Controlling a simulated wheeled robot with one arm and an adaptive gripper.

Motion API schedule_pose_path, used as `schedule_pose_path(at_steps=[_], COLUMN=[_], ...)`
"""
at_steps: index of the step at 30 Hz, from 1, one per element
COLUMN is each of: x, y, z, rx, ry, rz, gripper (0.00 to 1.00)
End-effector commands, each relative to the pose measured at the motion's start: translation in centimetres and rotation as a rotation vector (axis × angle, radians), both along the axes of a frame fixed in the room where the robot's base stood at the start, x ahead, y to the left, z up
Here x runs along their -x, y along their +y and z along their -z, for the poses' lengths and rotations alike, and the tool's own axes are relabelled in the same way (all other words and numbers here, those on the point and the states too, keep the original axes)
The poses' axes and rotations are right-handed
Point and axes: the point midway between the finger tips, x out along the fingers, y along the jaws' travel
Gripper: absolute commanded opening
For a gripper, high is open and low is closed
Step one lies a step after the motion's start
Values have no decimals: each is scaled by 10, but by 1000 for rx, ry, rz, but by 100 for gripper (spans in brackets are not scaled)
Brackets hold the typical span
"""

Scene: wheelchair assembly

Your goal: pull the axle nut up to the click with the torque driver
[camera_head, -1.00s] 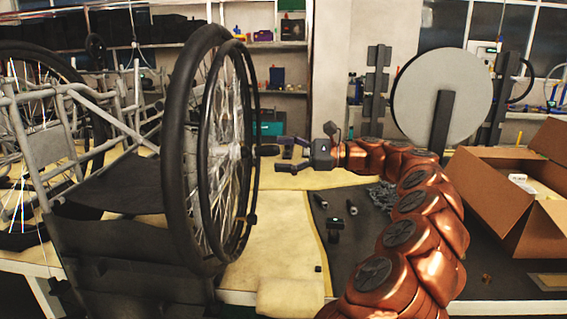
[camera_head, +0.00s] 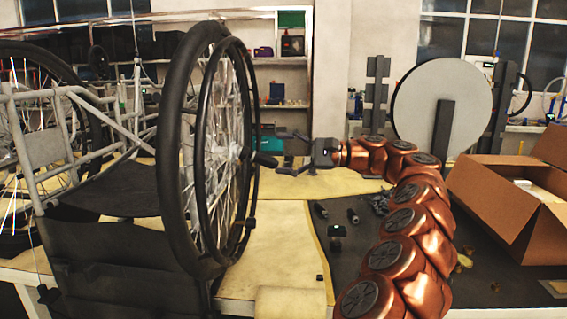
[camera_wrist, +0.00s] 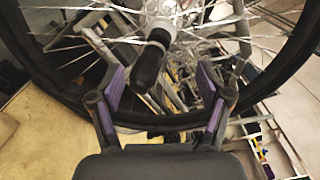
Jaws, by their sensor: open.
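The torque driver (camera_head: 264,159), a short black cylinder, sticks out from the wheel's hub toward my gripper (camera_head: 284,152) and sags a little at its free end. In the wrist view the driver (camera_wrist: 149,64) stands between the two purple-padded fingers of my gripper (camera_wrist: 161,82). The fingers are spread wide, with visible gaps on both sides of the driver. The wheel's hub (camera_wrist: 160,10) is behind the driver. The axle nut cannot be made out; the driver's inner end covers that spot. The large spoked wheel (camera_head: 172,150) stands upright on the wheelchair's side.
The wheelchair frame (camera_head: 72,95) fills the left. An open cardboard box (camera_head: 490,212) stands at right. A dark mat (camera_head: 375,262) holds small tools and parts. A large grey disc (camera_head: 441,90) stands behind my arm. The yellow bench top (camera_head: 275,225) beside the wheel is mostly clear.

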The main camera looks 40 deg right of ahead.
Motion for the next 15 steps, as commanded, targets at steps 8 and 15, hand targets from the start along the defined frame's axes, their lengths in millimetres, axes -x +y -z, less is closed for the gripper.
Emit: schedule_pose_path(at_steps=[8, 15], x=[0, -3], y=[0, 4], z=[0, -1], rx=[13, 11], ry=[-14, -13], rz=[-2, -3], gripper=[77, 77])
